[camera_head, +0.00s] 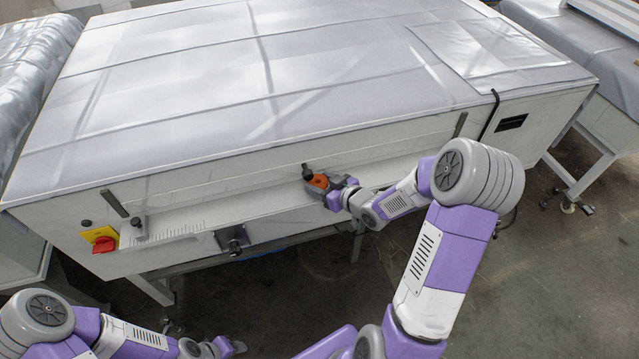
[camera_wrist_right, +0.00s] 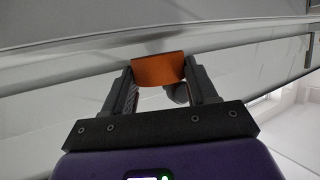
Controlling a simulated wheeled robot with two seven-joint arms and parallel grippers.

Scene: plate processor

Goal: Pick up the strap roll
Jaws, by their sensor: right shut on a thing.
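The strap roll (camera_head: 317,181) is a small orange piece at the front face of the large white machine. My right gripper (camera_head: 325,187) reaches it from the right and is shut on it. In the right wrist view the orange strap roll (camera_wrist_right: 158,68) sits between the two dark fingers of my right gripper (camera_wrist_right: 161,76). I cannot tell whether the roll touches the machine's ledge. My left gripper (camera_head: 230,347) is low at the bottom edge of the head view, away from the machine; its fingers are too small to read.
The plate processor (camera_head: 250,75) has a wide pale covered top. A small black knob (camera_head: 307,172) is beside the roll. A red switch on a yellow plate (camera_head: 103,242) and a dark bracket (camera_head: 232,238) stick out of the front. The dark floor (camera_head: 560,270) at right is open.

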